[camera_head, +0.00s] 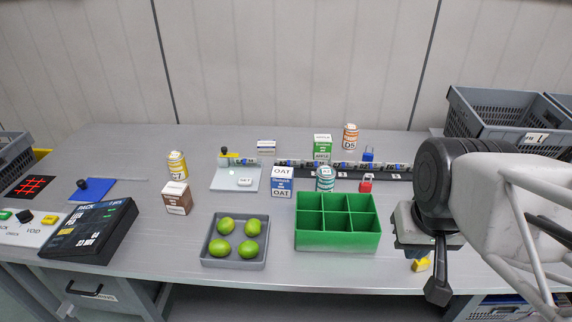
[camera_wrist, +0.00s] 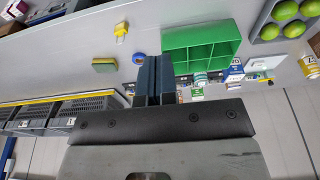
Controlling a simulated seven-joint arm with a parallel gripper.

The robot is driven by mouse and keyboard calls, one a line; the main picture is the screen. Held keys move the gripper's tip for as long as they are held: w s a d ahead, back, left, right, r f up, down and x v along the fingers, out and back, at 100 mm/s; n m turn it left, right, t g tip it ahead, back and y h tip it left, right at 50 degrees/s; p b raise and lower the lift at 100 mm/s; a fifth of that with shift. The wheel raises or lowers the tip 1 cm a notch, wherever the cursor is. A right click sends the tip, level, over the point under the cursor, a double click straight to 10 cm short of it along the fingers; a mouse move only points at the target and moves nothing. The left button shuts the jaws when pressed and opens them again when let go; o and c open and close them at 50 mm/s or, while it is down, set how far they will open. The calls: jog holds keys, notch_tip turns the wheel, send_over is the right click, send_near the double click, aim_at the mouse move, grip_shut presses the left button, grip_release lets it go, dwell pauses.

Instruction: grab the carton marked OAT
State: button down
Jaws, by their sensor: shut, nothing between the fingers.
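The carton marked OAT (camera_head: 282,181), white and blue, stands upright on the grey table behind the left end of the green divided tray (camera_head: 338,240). A blue and white carton that looks like it shows beyond the green tray in the wrist view (camera_wrist: 235,72). My gripper (camera_head: 438,290) is at the right front of the table, well to the right of the carton and apart from it. In the wrist view my gripper (camera_wrist: 153,72) has its dark fingers together with nothing between them.
A striped teal tin (camera_head: 325,179) stands just right of the carton, and a green APPLE carton (camera_head: 322,147) stands behind. A grey tray of limes (camera_head: 207,258) lies front left. A yellow piece (camera_head: 420,265) lies near my gripper. Grey crates (camera_head: 500,110) stand back right.

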dwell(0.4)
grip_release()
dwell(0.4)
jog(key=w+d+f+n+t+h, duration=0.2)
jog(key=w+n+h, duration=0.3)
jog(key=w+n, duration=0.6)
jog(key=n+t, duration=0.7)
jog(key=n, duration=0.9)
send_over(282, 175)
jog(key=s+d, duration=0.8)
jog(key=d, duration=0.3)
notch_tip(282, 175, down, 8)
jog(key=w+a+f+n+y, duration=0.1)
jog(key=a+f+n, duration=0.1)
jog(key=a, duration=0.1)
jog(key=w+a+f+n+t+y, duration=0.1)
jog(key=a+f+n, duration=0.1)
jog(key=a+n, duration=0.1)
jog(key=w+a+f+n+y, duration=0.1)
jog(key=a+f+n+y, duration=0.1)
jog(key=a, duration=0.3)
jog(key=shift+w+a+f+n+t, duration=0.25)
jog(key=shift+f+n+t, duration=0.15)
jog(key=shift+f+n, duration=0.25)
jog(key=shift+r, duration=0.15)
